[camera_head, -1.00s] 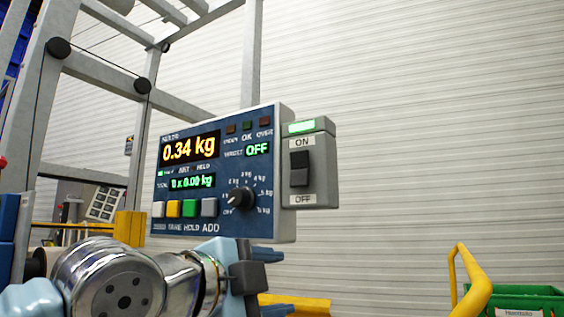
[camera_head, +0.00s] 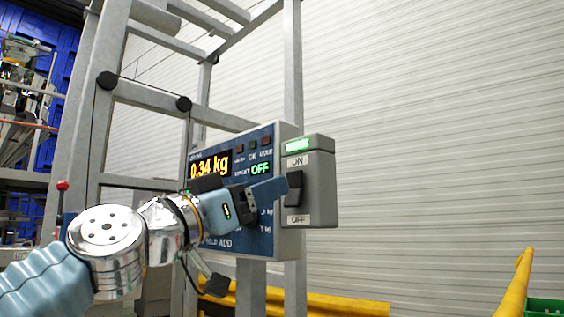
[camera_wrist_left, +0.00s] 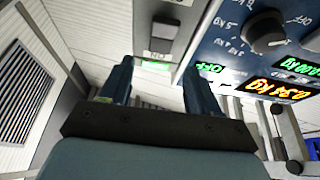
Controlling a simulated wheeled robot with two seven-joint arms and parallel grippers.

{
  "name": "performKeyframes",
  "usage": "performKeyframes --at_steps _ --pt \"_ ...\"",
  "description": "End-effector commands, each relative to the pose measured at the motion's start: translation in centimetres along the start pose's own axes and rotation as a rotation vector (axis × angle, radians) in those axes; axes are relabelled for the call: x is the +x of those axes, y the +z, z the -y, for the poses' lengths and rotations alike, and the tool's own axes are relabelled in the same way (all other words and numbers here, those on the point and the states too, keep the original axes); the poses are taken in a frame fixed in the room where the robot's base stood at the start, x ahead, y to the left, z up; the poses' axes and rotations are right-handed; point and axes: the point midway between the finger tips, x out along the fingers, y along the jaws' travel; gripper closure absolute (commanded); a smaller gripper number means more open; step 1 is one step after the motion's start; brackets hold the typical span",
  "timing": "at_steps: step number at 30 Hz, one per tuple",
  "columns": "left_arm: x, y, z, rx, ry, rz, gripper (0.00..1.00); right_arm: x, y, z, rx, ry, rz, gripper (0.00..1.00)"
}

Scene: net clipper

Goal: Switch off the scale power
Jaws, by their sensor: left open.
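The scale's blue control panel (camera_head: 262,242) hangs on a grey metal frame. Its display reads 0.34 kg, and the lower part is hidden behind my left arm. The grey switch box (camera_head: 322,185) sits on the panel's right side, with a lit green lamp on top. Its dark rocker switch (camera_head: 294,188) lies between the ON and OFF labels. My left gripper (camera_head: 268,192) is open and empty in front of the panel, its tips just left of the rocker. In the left wrist view the open fingers (camera_wrist_left: 158,85) point toward the rocker switch (camera_wrist_left: 163,32); I cannot tell whether they touch it.
The panel's dial (camera_wrist_left: 262,35) is close beside the fingers in the left wrist view. A yellow rail (camera_head: 345,305) runs below. A yellow post (camera_head: 515,290) and a green crate (camera_head: 545,307) are at the lower right. The space right of the switch box is clear.

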Motion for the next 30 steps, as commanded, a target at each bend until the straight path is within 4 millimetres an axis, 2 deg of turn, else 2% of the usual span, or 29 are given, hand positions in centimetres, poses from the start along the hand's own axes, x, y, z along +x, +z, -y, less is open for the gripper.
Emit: performKeyframes --at_steps 1,3,9,20,23,30 --pt "1.5 -0.6 -0.1 -0.001 0.002 0.002 0.38 -1.3 0.1 0.7 -0.003 -0.003 0.003 1.00" --pt "2.9 -0.5 -0.1 0.000 0.002 0.002 0.38 -1.9 0.1 1.0 -0.004 -0.004 0.004 1.00" --pt "5.3 -0.2 0.0 0.001 0.001 0.001 0.38 -3.1 0.1 1.6 -0.007 -0.006 0.007 1.00" --pt "5.9 0.1 0.0 0.003 0.000 0.000 0.38 -3.2 0.1 1.6 -0.007 -0.006 0.007 1.00" --pt "5.9 0.1 0.0 0.003 0.000 0.000 0.51 -3.2 0.1 1.6 -0.007 -0.006 0.007 1.00" --pt "5.8 0.0 0.0 0.003 0.000 0.001 0.87 -3.2 0.1 1.6 -0.007 -0.006 0.007 1.00"
